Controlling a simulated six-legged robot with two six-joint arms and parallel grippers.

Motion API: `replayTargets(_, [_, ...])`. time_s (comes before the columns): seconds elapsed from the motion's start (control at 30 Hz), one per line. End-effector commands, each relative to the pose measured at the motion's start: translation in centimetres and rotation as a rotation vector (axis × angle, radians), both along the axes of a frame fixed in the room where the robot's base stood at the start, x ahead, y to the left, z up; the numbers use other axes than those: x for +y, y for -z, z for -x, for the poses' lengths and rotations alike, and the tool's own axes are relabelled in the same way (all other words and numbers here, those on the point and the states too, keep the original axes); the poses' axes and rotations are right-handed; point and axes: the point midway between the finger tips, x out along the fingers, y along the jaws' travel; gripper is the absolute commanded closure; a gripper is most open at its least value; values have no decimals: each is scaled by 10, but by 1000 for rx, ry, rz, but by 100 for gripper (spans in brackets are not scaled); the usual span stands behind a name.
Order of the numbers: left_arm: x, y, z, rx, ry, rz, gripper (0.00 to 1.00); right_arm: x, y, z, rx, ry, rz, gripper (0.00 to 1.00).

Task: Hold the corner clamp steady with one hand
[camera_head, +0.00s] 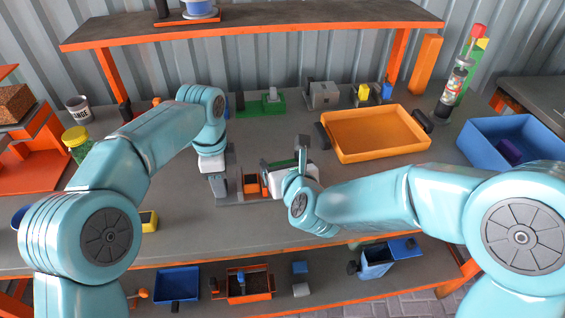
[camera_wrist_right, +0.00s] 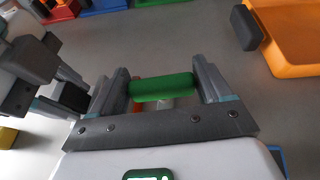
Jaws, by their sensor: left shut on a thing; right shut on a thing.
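What looks like the corner clamp (camera_head: 251,181), an orange and black piece, sits on the worktable between my two grippers; much of it is hidden. My left gripper (camera_head: 219,186) points down just left of it. In the right wrist view, the left gripper's fingers (camera_wrist_right: 72,88) are at the left, by a black block (camera_wrist_right: 76,98); its exact grip is unclear. My right gripper (camera_head: 270,178) reaches in from the right, close beside the orange and black piece. In the right wrist view, its fingers (camera_wrist_right: 165,92) are shut on a green bar (camera_wrist_right: 163,86), with a pale piece beneath.
An orange tray (camera_head: 376,153) with dark handles lies right of my right gripper. A blue bin (camera_head: 510,128) stands further right. Green and grey devices (camera_head: 323,95) line the back. A mug (camera_head: 78,108) and a yellow-green jar (camera_head: 77,142) stand at left.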

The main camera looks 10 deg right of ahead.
Motion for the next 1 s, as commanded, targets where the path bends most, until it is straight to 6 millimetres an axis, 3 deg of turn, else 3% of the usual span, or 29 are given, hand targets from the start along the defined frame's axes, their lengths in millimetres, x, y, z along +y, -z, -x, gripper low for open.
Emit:
replayTargets(0.4, [-1,1,0,2,3,1,100,0,-3,-1,-5,-257,-5,52])
replayTargets(0.93, [-1,1,0,2,3,-1,100,0,-2,0,-3,-311,2,52])
replayTargets(0.97, [-1,1,0,2,3,-1,100,0,-2,0,-3,-311,2,12])
replayTargets(1.0, [-1,1,0,2,3,-1,100,0,-2,0,-3,-311,2,0])
